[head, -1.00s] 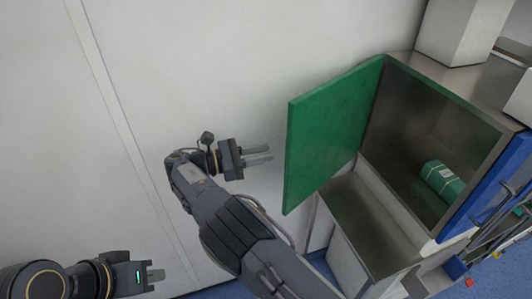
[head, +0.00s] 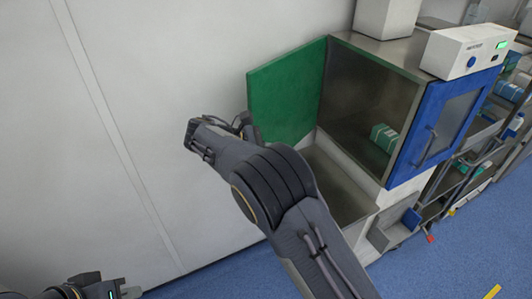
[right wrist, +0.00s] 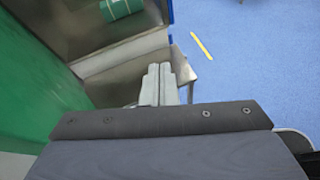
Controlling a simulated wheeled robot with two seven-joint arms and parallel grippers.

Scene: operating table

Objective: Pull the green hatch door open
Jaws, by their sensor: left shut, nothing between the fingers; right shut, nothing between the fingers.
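The green hatch door (head: 287,95) stands swung wide open at the left side of a steel cabinet (head: 345,85), with the inside exposed. It also fills the left of the right wrist view (right wrist: 45,85). My right arm reaches up in front of the door's lower part in the head view, and its gripper is hidden there. In the right wrist view my right gripper (right wrist: 158,88) is shut and empty, to the right of the door's face. My left gripper (head: 130,292) is shut and empty at the bottom left, far from the door, partly cut off.
A green package (head: 384,138) lies inside the cabinet. A blue-framed door (head: 430,130) with a window is on the cabinet's right face. A white control box (head: 465,50) sits on top. A plain wall (head: 150,100) lies behind; blue floor (head: 440,255) is clear at lower right.

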